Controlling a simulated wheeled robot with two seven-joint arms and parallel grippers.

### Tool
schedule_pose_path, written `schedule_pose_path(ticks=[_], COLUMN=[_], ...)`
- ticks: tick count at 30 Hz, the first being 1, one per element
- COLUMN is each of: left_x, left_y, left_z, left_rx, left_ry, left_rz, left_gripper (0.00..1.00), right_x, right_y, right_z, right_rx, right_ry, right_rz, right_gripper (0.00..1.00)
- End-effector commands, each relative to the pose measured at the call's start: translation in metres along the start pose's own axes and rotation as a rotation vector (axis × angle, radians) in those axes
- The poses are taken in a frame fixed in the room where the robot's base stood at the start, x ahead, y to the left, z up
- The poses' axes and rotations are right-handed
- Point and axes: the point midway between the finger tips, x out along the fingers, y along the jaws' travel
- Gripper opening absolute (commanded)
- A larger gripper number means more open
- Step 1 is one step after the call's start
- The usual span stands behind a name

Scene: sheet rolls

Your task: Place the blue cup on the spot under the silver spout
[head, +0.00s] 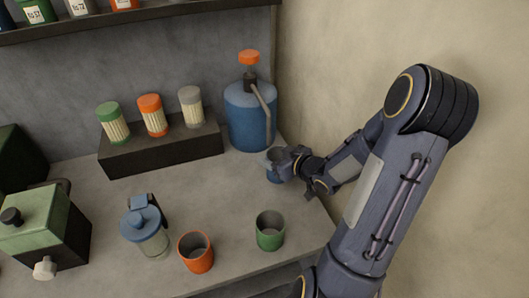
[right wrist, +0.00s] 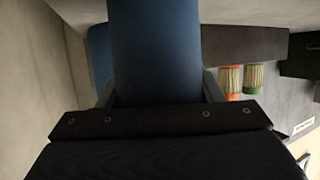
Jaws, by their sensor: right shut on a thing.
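The blue cup (head: 272,173) is at the right side of the counter, in front of the blue jug (head: 246,122) and close below the end of its silver spout (head: 265,108). My right gripper (head: 281,164) is shut on the cup, reaching in from the right. In the right wrist view, the blue cup (right wrist: 155,50) fills the space between the fingers and hides much of what lies beyond. The cup looks upright. I cannot tell whether its base touches the counter. The spot under the spout is hidden by the cup and gripper. My left gripper is not in view.
A green cup (head: 270,231) and an orange cup (head: 196,252) stand near the front edge. A blue-lidded jar (head: 146,228) and a green box-shaped machine (head: 45,226) are further left. Several shakers stand on a dark riser (head: 165,150). A wall (head: 400,35) bounds the right side.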

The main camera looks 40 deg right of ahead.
Motion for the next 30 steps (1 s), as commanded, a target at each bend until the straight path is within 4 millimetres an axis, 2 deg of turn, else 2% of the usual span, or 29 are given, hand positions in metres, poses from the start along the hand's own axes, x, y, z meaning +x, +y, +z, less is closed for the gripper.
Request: schedule_pose_path(ticks=[4,10,12,25,26,30], left_x=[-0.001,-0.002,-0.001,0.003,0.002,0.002], left_y=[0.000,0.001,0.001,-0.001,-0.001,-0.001], left_z=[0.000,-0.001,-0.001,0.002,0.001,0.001], left_rx=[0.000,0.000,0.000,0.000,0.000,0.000], left_ry=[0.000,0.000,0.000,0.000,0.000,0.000], left_rz=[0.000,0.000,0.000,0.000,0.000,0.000], left_gripper=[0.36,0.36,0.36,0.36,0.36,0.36], right_x=[0.013,0.043,0.045,0.047,0.046,0.046], right_y=[0.000,-0.001,0.000,0.000,0.000,0.000], right_z=[-0.006,-0.019,-0.008,-0.001,-0.002,-0.003], right_rx=[-0.001,0.000,0.004,0.001,0.001,0.001], right_ry=[0.001,0.001,-0.003,0.000,-0.001,-0.001], right_rz=[-0.002,-0.002,-0.001,0.001,0.001,0.001], right_gripper=[0.30,0.30,0.30,0.30,0.63,0.81])
